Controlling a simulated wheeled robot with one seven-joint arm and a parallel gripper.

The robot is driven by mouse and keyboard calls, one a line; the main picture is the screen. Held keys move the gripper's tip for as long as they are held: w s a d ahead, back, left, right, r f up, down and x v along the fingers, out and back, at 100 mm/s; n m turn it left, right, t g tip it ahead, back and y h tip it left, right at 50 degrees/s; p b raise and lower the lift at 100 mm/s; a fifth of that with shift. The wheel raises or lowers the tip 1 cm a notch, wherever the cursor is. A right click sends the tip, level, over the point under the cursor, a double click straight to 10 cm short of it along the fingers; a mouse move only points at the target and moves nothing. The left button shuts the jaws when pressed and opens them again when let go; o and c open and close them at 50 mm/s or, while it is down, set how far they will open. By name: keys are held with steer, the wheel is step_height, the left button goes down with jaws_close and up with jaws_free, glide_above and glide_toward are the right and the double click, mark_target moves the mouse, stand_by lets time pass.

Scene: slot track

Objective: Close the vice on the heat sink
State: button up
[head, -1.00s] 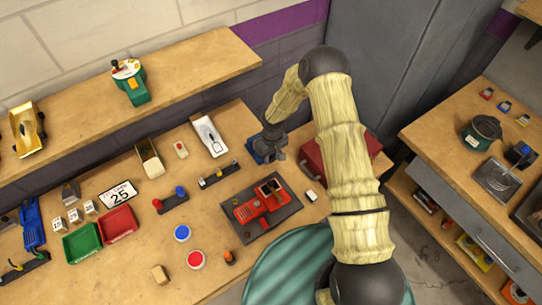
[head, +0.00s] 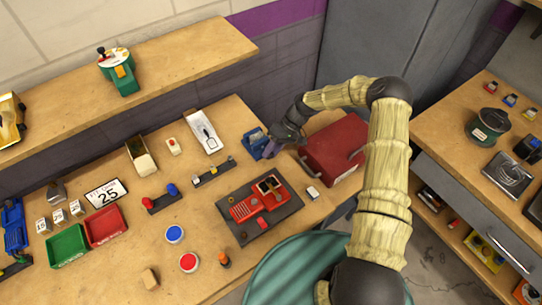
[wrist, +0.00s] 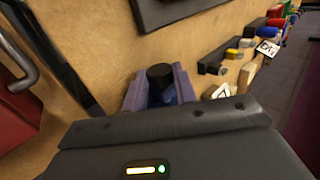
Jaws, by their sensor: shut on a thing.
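The blue vice (head: 252,141) stands on the workbench near its back right corner, close to the red toolbox. My gripper (head: 273,147) is at its right side, low over the bench. In the wrist view, the purple fingers of my gripper (wrist: 160,88) are shut on a black round knob (wrist: 159,72), with a bit of blue below it. The knob looks like part of the vice, but the join is hidden. I cannot make out the heat sink; the vice's jaws are small in the head view and hidden in the wrist view.
The red toolbox (head: 335,147) stands just right of my gripper. A red device on a dark plate (head: 285,217) lies in front. A small white block (head: 313,193) lies between them.

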steer(key=shift+w+d+f+g+y+b, duration=0.1)
steer(key=shift+f+g+y+b, duration=0.15)
steer(key=shift+y+b, duration=0.3)
steer(key=shift+r, duration=0.15)
steer(key=o, duration=1)
steer(key=shift+c, duration=0.2)
